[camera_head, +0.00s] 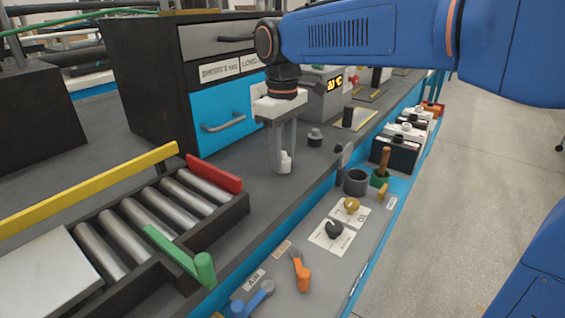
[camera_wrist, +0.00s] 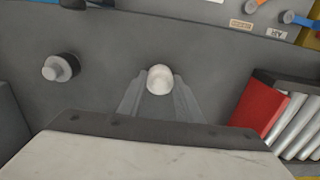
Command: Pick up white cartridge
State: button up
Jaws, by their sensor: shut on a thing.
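The white cartridge (camera_head: 286,161) is small and pale, and it sits between the fingertips of my gripper (camera_head: 281,163) in the head view. My gripper points down over the dark grey bench top, in front of the blue drawer. In the wrist view the round white top of the cartridge (camera_wrist: 160,79) shows between the two grey fingers of my gripper (camera_wrist: 160,88), which are shut on it. The cartridge looks upright and close to the bench; I cannot tell whether its base touches the surface.
A dark knob with a grey top (camera_head: 315,137) stands right of my gripper; it also shows in the wrist view (camera_wrist: 60,68). A roller conveyor with a red stop (camera_head: 213,173) lies to the left. A drawer cabinet (camera_head: 150,85) stands behind. Bare bench (camera_head: 255,190) lies in front.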

aim_at(283, 152)
jog(key=shift+r, duration=0.1)
notch_tip(283, 152, up, 16)
dwell(1.6)
dwell(0.4)
